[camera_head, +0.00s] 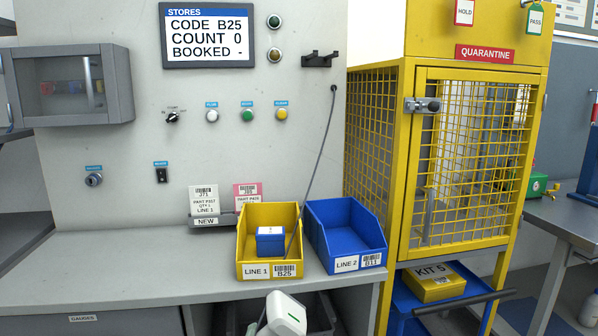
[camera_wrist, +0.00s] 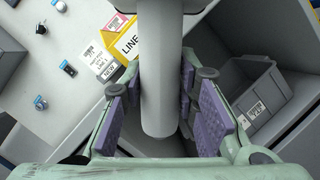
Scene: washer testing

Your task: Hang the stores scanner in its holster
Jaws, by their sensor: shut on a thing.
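The stores scanner (camera_head: 285,313) appears as a white, rounded body with a green mark at the bottom edge of the head view, in front of the bench. Its pale grey, post-like grip (camera_wrist: 160,85) runs down the middle of the wrist view. My gripper (camera_wrist: 165,105), pale green with purple pads, is shut around it, a pad on each side. The holster, a small black bracket (camera_head: 321,60), is on the grey wall panel right of the stores screen, above and well apart from the scanner. It looks empty.
A yellow LINE 1 bin (camera_head: 268,270) holding a blue box (camera_head: 270,240) and a blue LINE 2 bin (camera_head: 345,264) stand on the bench. A grey cable (camera_head: 318,160) hangs from the wall toward the bins. A yellow mesh quarantine cage (camera_head: 383,160) stands right of the panel.

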